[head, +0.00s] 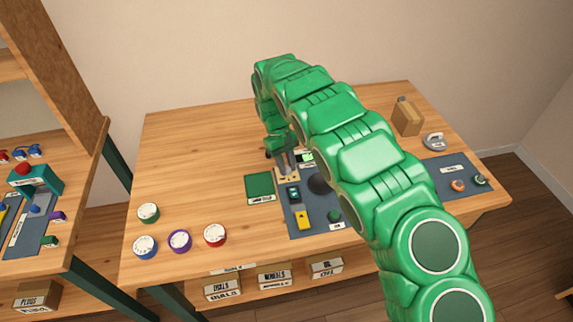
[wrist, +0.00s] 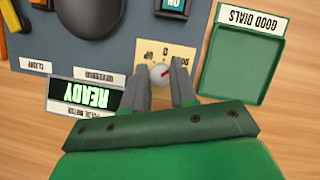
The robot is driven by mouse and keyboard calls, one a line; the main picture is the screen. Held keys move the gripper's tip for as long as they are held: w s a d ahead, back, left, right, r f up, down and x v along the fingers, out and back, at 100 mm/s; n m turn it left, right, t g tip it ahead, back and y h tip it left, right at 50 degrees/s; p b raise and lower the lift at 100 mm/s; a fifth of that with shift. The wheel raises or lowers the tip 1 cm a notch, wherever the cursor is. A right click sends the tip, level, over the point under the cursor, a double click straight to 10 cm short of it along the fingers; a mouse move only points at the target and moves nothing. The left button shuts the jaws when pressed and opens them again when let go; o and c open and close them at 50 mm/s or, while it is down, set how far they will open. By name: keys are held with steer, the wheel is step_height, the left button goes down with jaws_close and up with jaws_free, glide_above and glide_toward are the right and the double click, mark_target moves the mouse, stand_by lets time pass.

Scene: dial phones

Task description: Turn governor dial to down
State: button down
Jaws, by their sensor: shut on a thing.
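The governor dial (wrist: 159,74) is a small pale round knob with a red pointer mark, seen in the wrist view. It sits at a cream plate (wrist: 182,52) with upside-down lettering, partly hidden. The red mark slants toward the upper right of the wrist picture; I cannot tell which label it meets. My gripper (wrist: 161,88) has its two grey fingers on either side of the dial, shut on it. In the head view my gripper (head: 286,165) is at the back of the grey panel, and the dial is not clearly visible there.
A lit READY display (wrist: 86,95) is beside the fingers. The green GOOD DIALS tray (wrist: 240,72) looks empty, next to the grey panel (head: 318,222). Several coloured dials stand at the table's front left.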

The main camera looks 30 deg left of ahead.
steer(key=c, duration=0.9)
jaws_free()
steer(key=shift+r, duration=0.2)
steer(key=v, duration=0.7)
steer(key=shift+a+r, duration=0.1)
steer(key=shift+r, duration=0.15)
steer(key=shift+w, duration=0.1)
